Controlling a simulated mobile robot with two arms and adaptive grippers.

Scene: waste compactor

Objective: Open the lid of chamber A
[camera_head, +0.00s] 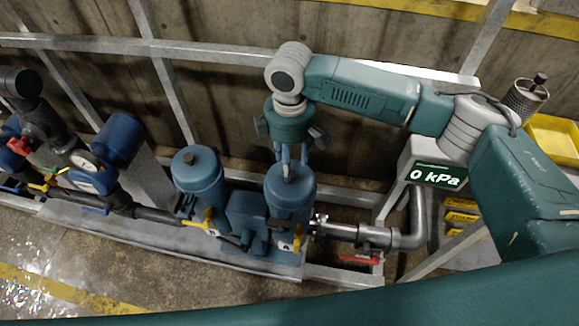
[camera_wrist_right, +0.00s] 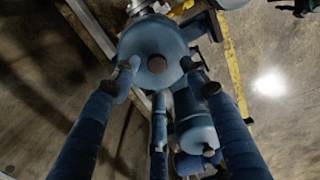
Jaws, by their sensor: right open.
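Two blue cylindrical chambers with round lids stand side by side in the head view, a left chamber (camera_head: 200,183) and a right chamber (camera_head: 291,200). I cannot read which one is A. Both lids look closed. My right gripper (camera_head: 284,172) points down over the right chamber's lid. Another blue cylinder (camera_wrist_right: 195,125) shows between the fingers. My left gripper is out of view.
A display (camera_head: 437,175) reading "0 kPa" stands at the right. Grey pipe (camera_head: 410,240) and yellow valve handles (camera_head: 208,218) are close to the chambers. Metal rails (camera_head: 200,55) run behind. A gauge (camera_head: 84,161) and more piping are at the left. Open floor (camera_head: 130,270) lies in front.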

